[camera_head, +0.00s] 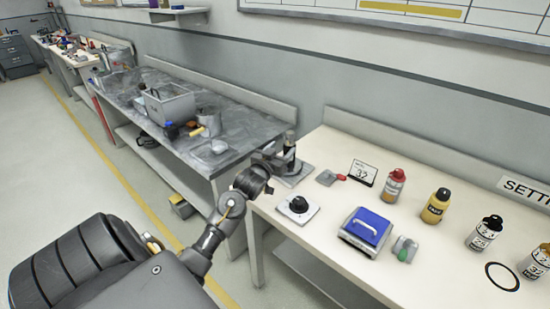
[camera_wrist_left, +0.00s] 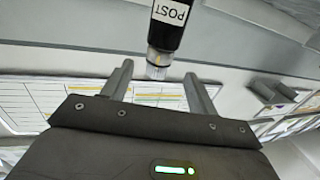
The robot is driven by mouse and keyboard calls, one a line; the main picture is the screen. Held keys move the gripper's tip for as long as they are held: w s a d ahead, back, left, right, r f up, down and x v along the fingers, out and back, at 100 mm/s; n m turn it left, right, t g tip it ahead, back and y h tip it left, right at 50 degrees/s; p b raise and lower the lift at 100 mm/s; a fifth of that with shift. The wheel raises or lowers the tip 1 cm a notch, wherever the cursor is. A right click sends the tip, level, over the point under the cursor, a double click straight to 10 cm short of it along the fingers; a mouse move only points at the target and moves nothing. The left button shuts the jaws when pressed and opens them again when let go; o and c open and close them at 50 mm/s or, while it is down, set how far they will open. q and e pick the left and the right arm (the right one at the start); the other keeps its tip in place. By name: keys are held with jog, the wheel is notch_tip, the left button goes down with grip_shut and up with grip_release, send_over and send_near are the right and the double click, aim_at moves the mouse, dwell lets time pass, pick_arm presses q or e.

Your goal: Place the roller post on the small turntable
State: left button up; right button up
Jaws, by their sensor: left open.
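The roller post (camera_wrist_left: 168,28) is a dark cylinder with a white "POST" label and a pale ribbed end. In the left wrist view its ribbed end lies between or just beyond my left fingertips, and its other end is cut off. My left gripper (camera_wrist_left: 158,70) is open; I cannot tell if a finger touches the post. In the head view my left gripper (camera_head: 275,158) is at the bench's left corner, beside a grey plate (camera_head: 298,178). A pale square base with a round black top (camera_head: 298,205), which may be the small turntable, lies nearer. My right gripper is not in view.
A grey bench (camera_head: 235,135) with a bin (camera_head: 170,102) stands left.

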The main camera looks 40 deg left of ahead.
pick_arm(q)
jog(key=v, duration=0.5)
jog(key=shift+w, duration=0.1)
dwell(0.4)
